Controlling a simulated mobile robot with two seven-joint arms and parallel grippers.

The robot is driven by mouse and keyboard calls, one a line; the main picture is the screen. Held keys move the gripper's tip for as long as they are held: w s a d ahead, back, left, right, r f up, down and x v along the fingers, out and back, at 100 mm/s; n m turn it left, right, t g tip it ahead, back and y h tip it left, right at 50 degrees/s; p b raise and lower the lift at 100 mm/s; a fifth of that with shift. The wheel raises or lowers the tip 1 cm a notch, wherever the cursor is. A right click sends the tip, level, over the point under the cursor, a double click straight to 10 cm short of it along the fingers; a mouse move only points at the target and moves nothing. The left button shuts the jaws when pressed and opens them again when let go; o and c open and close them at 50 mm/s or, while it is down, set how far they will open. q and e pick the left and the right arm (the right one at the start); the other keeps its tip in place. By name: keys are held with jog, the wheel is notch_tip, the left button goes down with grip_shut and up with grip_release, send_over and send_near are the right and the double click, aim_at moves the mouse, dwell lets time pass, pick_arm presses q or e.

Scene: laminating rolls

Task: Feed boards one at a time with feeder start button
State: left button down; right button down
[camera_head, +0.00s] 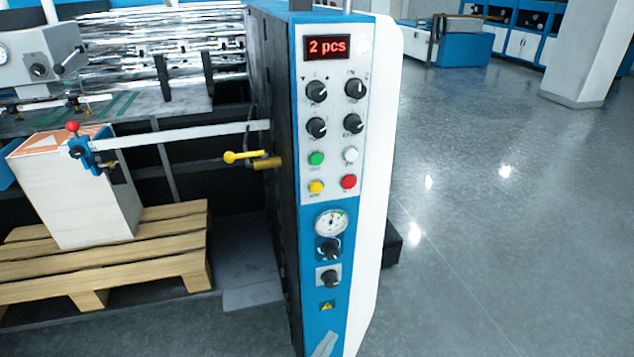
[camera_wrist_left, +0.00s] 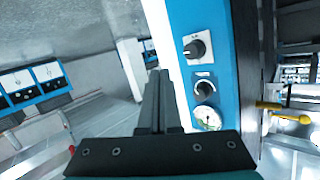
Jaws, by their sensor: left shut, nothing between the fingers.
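The blue control panel (camera_head: 344,130) stands upright on the machine's side. Below several black knobs sit a green button (camera_head: 316,158), a white button (camera_head: 351,154), a yellow button (camera_head: 316,187) and a red button (camera_head: 349,181). Their labels are too small to read. A white stack of boards (camera_head: 90,195) stands on a wooden pallet at left. My left gripper (camera_head: 327,341) shows only its grey tip, at the panel's lower end, below the buttons. In the left wrist view its fingers (camera_wrist_left: 158,78) are shut and empty. My right gripper is out of view.
A yellow-handled lever (camera_head: 243,157) sticks out left of the panel. A blue clamp with a red knob (camera_head: 80,145) sits at the stack's top corner. A gauge (camera_head: 331,222) and two knobs lie below the buttons. The floor at right is clear.

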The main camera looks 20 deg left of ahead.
aim_at(316, 159)
pick_arm(q)
jog(key=w+r+t+p, duration=0.2)
jog(key=r+t+p, duration=0.1)
jog(key=r, duration=1.3)
jog(key=w+r+t+p, duration=0.2)
jog(key=r+t, duration=0.3)
jog(key=r, duration=1.2)
jog(key=shift+w+a+t+y+p, duration=0.2)
jog(key=shift+a+t+y+p, duration=0.25)
jog(key=shift+p, duration=0.1)
jog(key=shift+w+a+b, duration=0.65)
jog(key=shift+w+a, duration=0.2)
jog(key=shift+w, duration=0.4)
jog(key=shift+w+a+b, duration=0.6)
jog(key=shift+w+a, duration=0.2)
jog(key=shift+w, duration=0.4)
jog(key=shift+w+a+b, duration=0.65)
jog(key=shift+w+a, duration=0.2)
jog(key=shift+w, duration=0.4)
jog(key=shift+w, duration=0.1)
jog(key=shift+w+a, duration=0.2)
jog(key=shift+w, duration=0.05)
